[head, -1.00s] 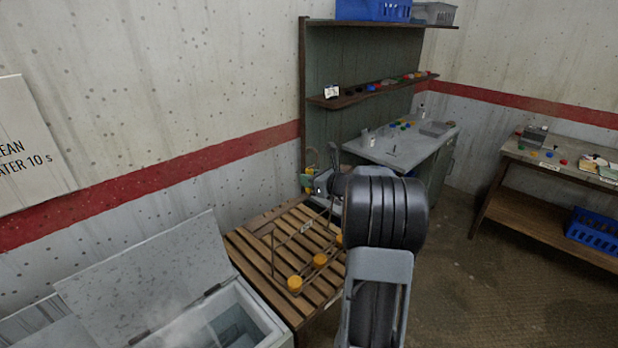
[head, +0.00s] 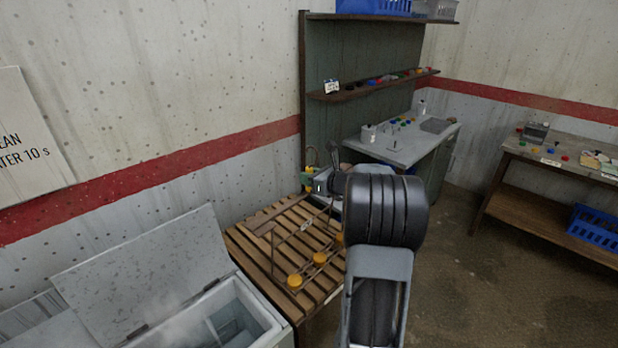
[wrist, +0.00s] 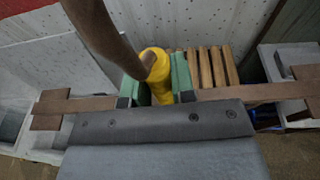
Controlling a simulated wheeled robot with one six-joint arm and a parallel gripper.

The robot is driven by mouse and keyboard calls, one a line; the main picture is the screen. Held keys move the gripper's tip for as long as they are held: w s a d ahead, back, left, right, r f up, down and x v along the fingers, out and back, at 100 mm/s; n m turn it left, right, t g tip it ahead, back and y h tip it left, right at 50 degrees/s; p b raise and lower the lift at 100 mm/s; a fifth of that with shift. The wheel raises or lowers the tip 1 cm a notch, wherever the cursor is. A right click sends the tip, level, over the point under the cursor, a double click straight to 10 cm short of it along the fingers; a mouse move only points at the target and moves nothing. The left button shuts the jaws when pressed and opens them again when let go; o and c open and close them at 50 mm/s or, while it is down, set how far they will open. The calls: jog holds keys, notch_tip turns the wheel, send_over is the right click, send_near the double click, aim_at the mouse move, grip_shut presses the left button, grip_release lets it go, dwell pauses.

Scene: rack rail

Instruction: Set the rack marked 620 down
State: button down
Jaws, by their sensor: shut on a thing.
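My gripper (head: 322,184) hangs over the far part of a slatted wooden stand. In the wrist view my gripper (wrist: 158,92) has its green-padded fingers closed on a yellow grip (wrist: 157,65) of a brown rack (wrist: 85,104). Its long bar runs across the picture, with flat brown end pieces, and a brown post rises toward the camera. In the head view the thin brown rack (head: 272,252) shows over the slats, partly hidden by my arm. I cannot tell whether it touches them. The number 620 is not readable.
A grey worktop (head: 400,150) lies behind, a wooden bench (head: 560,168) at right. Floor at right is clear.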

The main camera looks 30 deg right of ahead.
jog(key=shift+f, duration=0.1)
jog(key=c, duration=1.1)
grip_release()
jog(key=o, duration=0.3)
jog(key=shift+f, duration=0.1)
jog(key=o, duration=0.8)
jog(key=f+v, duration=0.2)
jog(key=v, duration=0.9)
jog(key=shift+s, duration=0.5)
jog(key=shift+d+f, duration=0.1)
dwell(0.5)
